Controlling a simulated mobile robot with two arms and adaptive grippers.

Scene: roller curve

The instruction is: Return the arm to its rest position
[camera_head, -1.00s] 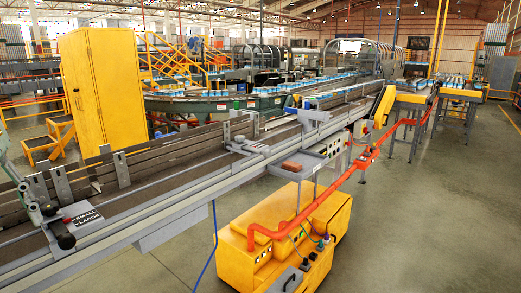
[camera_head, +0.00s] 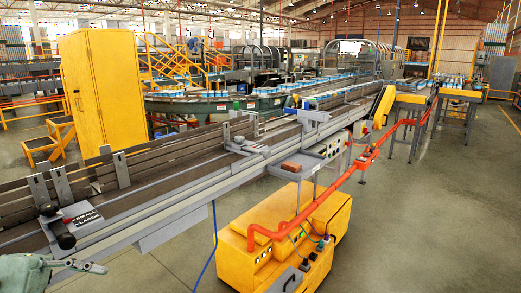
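My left gripper (camera_head: 82,266) is low at the left, in front of the conveyor's near rail, seen side-on. Its fingers point right and I see nothing held in them, but how far apart they are is not clear. A black-knobbed lever (camera_head: 58,228) with a "SMALL / LARGE" label plate (camera_head: 83,217) is on the conveyor's near side. It stands above the gripper in the picture, apart from it. My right gripper is out of view.
A yellow machine (camera_head: 235,262) with a red pipe (camera_head: 285,228) stands at the bottom centre. A yellow cabinet (camera_head: 100,85) stands behind the conveyor. The floor at right is clear.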

